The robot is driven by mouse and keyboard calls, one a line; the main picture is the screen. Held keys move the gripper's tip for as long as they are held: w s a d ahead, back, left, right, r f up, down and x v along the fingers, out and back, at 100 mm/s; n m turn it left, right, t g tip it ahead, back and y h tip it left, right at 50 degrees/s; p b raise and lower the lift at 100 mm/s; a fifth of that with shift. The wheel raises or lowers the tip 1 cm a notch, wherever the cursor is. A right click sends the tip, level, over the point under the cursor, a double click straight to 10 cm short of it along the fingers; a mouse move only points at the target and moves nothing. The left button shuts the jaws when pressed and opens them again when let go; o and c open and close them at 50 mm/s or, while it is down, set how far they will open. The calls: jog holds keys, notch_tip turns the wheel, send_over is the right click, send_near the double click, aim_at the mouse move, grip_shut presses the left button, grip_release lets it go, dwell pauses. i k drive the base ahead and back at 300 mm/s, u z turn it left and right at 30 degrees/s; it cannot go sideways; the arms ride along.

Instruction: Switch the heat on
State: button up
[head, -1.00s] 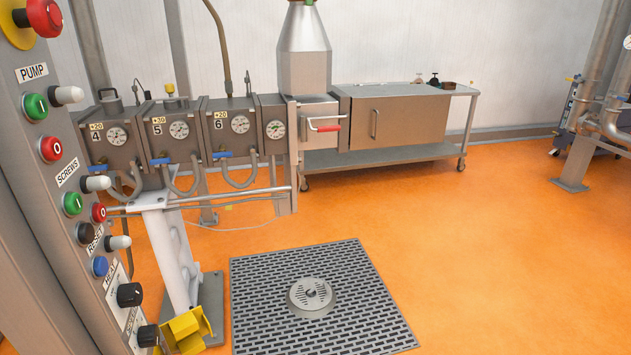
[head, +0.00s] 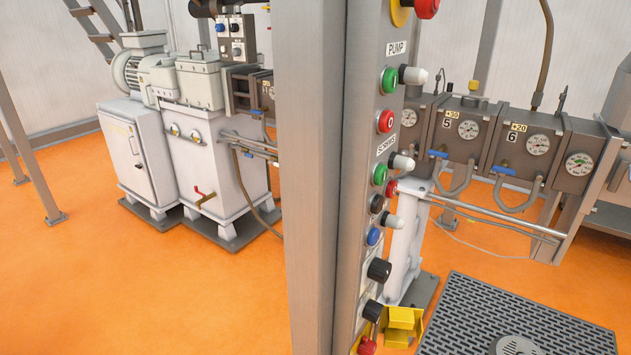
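The control panel (head: 352,225) stands upright near the middle of the head view, its button face seen at a steep angle. A larger black knob (head: 379,270) is low on the panel, with a second black knob (head: 372,311) below it. The earlier frame shows a HEAT label beside the upper knob; I cannot read that label now, nor either knob's setting. Above them are a blue button (head: 373,236), a black button (head: 376,203) and a white lamp (head: 392,220). My gripper is not in view.
PUMP and SCREWS buttons and a red emergency stop (head: 426,8) are higher on the panel. A yellow bracket (head: 402,325) is near its foot. Barrel blocks with gauges (head: 520,140) stand behind to the right, a white machine cabinet (head: 215,160) to the left. Orange floor is clear at front left.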

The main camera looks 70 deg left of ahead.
aim_at(380, 271)
jog(key=u, duration=1.8)
jog(key=i, duration=0.5)
jog(key=u, duration=0.3)
jog(key=k, duration=0.7)
jog(key=z, duration=0.2)
